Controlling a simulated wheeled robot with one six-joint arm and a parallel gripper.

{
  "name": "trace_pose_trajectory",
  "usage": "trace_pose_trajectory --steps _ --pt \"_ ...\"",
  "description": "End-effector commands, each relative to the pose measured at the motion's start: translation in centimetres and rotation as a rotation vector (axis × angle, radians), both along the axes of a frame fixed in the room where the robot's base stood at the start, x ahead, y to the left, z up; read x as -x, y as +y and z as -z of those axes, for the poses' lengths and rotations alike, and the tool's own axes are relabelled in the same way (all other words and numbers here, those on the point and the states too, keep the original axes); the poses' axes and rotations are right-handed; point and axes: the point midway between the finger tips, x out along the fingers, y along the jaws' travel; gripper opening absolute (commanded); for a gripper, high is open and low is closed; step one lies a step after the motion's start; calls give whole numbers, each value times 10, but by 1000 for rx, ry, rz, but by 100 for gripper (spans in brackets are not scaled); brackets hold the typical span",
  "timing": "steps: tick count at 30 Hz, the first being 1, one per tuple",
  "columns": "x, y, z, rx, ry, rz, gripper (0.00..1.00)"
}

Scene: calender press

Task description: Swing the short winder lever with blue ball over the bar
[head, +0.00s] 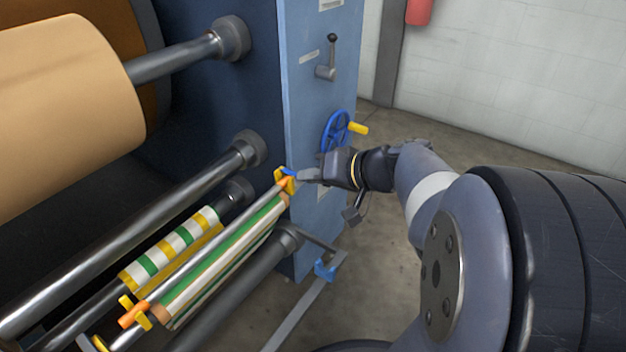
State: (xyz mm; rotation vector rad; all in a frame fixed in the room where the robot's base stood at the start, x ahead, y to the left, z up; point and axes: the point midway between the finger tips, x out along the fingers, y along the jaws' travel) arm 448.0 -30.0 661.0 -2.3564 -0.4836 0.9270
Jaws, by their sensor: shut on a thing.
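My gripper (299,175) reaches in from the right to the near end of the machine's side. It is shut on a small blue part (289,171), which I take to be the blue ball of the short winder lever. The fingers hide most of it, and the lever's arm cannot be made out. The ball is right beside a yellow bracket (281,183) at the far end of a slim silver bar (205,246) with orange ends. Whether the lever lies over the bar or beside it, I cannot tell.
A blue handwheel (336,131) with a yellow handle is just behind my wrist. A black-knobbed crank (328,62) sits higher on the blue panel (305,100). Striped rolls (170,246) and steel shafts lie left. Floor at right is clear.

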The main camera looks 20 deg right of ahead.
Motion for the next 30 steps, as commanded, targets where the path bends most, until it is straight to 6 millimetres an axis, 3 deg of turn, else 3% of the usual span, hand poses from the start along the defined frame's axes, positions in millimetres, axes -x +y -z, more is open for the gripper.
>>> trace_pose_trajectory --steps 16,17,24,30 --pt "1 0 2 -10 -11 -1 0" --pt "1 0 2 -10 -11 -1 16" --pt "0 0 2 -10 -11 0 35" --pt "0 0 2 -9 -12 -1 36"
